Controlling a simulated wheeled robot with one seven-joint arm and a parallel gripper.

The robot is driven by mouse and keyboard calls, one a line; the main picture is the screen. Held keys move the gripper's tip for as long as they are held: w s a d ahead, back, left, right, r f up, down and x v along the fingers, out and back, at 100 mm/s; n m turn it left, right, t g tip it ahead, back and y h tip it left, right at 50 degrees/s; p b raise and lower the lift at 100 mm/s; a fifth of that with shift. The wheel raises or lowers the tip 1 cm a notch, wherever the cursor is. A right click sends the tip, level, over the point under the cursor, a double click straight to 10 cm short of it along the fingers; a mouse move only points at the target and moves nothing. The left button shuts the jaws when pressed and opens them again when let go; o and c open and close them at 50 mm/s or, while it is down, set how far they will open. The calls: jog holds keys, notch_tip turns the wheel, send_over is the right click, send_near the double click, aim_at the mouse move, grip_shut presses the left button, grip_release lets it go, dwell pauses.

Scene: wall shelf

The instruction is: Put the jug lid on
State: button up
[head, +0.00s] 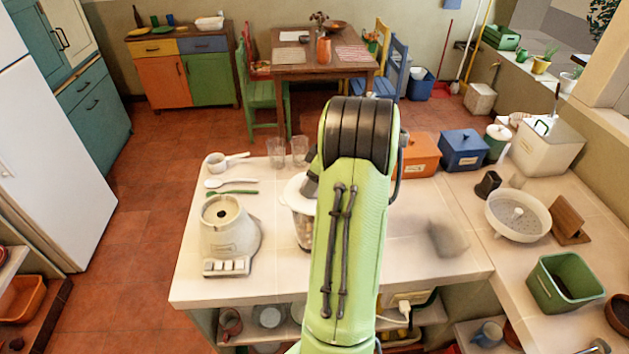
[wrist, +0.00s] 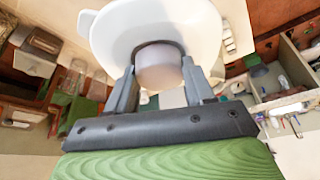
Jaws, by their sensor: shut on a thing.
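My gripper (wrist: 159,70) is in the wrist view, its two dark fingers shut on the pale round knob of a white lid (wrist: 120,28). The lid's wide disc fills the top middle of that view. The jug (head: 301,226) stands on the counter with pale pieces inside. Its right side is hidden behind my arm, so I cannot tell how the lid lies to its rim. The white blender base (head: 231,238) stands to the left of the jug.
On the counter (head: 205,287), two glasses (head: 287,153), a white pan (head: 225,161) and spoons (head: 231,187) lie behind the base. Orange (head: 415,157) and blue (head: 462,150) boxes stand at the back right. A blurred grey shape (head: 446,238) is right of my arm.

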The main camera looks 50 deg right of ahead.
dwell(0.3)
jog(key=o, duration=1.2)
jog(key=shift+c, duration=0.2)
jog(key=shift+f, duration=0.1)
jog(key=p+v, duration=0.3)
jog(key=v, duration=1.3)
jog(key=shift+f, duration=0.1)
